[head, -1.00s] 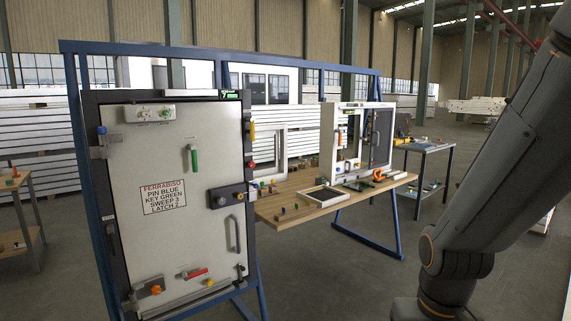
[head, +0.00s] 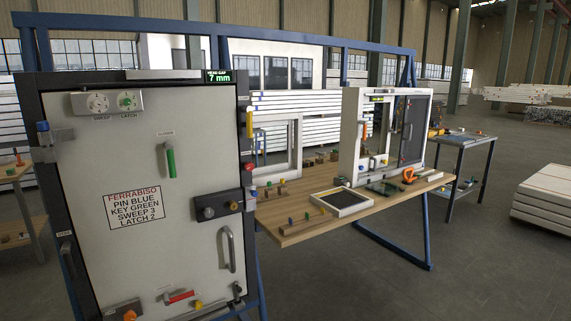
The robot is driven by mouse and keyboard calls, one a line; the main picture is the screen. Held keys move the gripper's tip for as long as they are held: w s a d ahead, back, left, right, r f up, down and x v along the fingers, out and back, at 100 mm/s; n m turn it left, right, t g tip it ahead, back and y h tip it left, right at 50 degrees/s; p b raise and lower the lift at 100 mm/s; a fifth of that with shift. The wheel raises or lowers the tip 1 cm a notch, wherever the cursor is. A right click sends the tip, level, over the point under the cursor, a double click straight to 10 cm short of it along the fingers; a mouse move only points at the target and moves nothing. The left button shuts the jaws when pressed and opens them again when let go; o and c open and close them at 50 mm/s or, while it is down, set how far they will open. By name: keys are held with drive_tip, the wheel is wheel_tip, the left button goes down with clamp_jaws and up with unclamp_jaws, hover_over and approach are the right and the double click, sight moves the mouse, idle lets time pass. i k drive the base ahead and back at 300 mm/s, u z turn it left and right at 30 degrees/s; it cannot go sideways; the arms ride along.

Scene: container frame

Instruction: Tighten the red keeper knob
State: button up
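A small red knob (head: 248,168) sits on the dark right edge of the door frame, below a yellow part (head: 249,124). It is too small to tell how far it is screwed in. The white door panel (head: 120,230) beside it looks closed in its dark frame. My gripper is out of view, and nothing touches the red knob.
The door carries a green handle (head: 170,162), a dark lock block (head: 218,206), a grey pull handle (head: 229,250) and a red lever (head: 179,296). A wooden bench (head: 300,232) with a white window frame (head: 351,140) stands to the right. Open floor (head: 490,270) lies at the right.

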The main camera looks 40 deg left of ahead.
sight(249, 167)
drive_tip(key=u, duration=0.1)
drive_tip(key=i, duration=0.65)
drive_tip(key=u, duration=0.7)
drive_tip(key=i, duration=0.45)
drive_tip(key=u, duration=0.4)
